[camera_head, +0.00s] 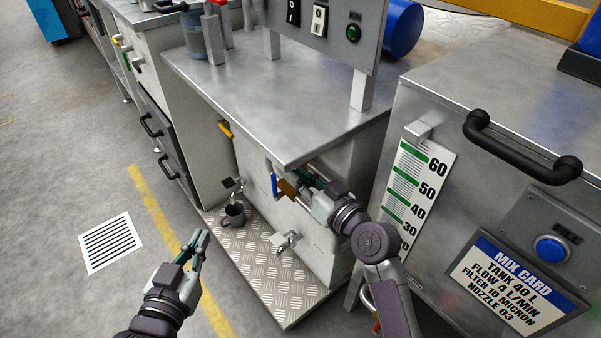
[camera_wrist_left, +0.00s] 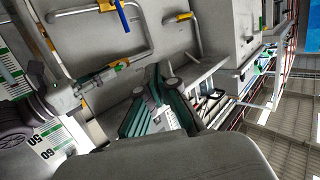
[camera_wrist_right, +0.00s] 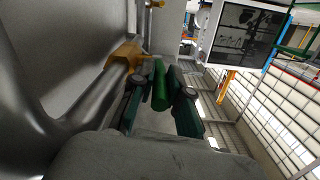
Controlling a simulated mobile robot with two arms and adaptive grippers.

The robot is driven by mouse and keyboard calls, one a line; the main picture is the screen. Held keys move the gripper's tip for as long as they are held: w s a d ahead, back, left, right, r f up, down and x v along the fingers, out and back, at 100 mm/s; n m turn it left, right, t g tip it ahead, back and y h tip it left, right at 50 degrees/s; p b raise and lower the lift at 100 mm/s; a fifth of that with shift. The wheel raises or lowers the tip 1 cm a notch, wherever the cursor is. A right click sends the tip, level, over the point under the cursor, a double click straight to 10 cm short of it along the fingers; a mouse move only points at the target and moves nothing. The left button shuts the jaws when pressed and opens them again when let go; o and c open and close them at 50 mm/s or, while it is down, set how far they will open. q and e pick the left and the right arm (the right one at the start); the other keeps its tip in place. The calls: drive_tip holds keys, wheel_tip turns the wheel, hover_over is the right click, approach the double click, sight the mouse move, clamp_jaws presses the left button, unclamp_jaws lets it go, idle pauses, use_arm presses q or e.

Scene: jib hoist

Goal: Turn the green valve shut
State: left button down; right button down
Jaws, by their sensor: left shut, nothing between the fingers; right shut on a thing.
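The green valve has a green lever (camera_wrist_right: 160,88) and a brass-coloured body (camera_wrist_right: 125,53) on a grey pipe. In the head view the brass body (camera_head: 287,188) shows under the bench edge, left of my right gripper (camera_head: 309,182). The right gripper is shut on the green lever, which lies between its fingers in the right wrist view. Part of the lever is hidden by the fingers. My left gripper (camera_head: 199,243) is shut and empty, in the air over the floor at lower left. The left wrist view shows the right gripper at the pipe, seen from the other side.
A blue-handled valve (camera_head: 274,186) is just left of the green one; a yellow handle (camera_head: 226,129) is further left. The steel bench top (camera_head: 275,100) overhangs. A cabinet (camera_head: 480,80) stands close right. The left floor is clear.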

drive_tip(key=shift+r+p, duration=0.3)
drive_tip(key=shift+p, duration=0.45)
drive_tip(key=r+g+p, duration=0.1)
drive_tip(key=p, duration=0.3)
drive_tip(key=shift+h, duration=0.4)
drive_tip(key=g+p, duration=0.1)
drive_tip(key=p, duration=0.5)
drive_tip(key=shift+w+a+r+h, duration=0.1)
drive_tip(key=shift+r+h, duration=0.1)
drive_tip(key=shift+h, duration=0.2)
use_arm(q)
drive_tip(key=s+a+f+g+y+p, duration=0.1)
drive_tip(key=s+a+f+g, duration=0.1)
drive_tip(key=s+f+g, duration=0.2)
drive_tip(key=s+a+f+g+y+p, duration=0.1)
drive_tip(key=s+f+g, duration=0.4)
drive_tip(key=s+f, duration=0.6)
drive_tip(key=s+a+f+g+y+p, duration=0.1)
drive_tip(key=s+a+f+g, duration=0.2)
drive_tip(key=s+f, duration=0.5)
wheel_tip(320, 180, down, 14)
drive_tip(key=shift+a+r+g, duration=0.15)
drive_tip(key=shift+a+g, duration=0.25)
drive_tip(key=shift+g, duration=0.5)
use_arm(e)
drive_tip(key=shift+w+g, duration=0.1)
drive_tip(key=shift+g, duration=0.5)
use_arm(q)
drive_tip(key=shift+w, duration=0.1)
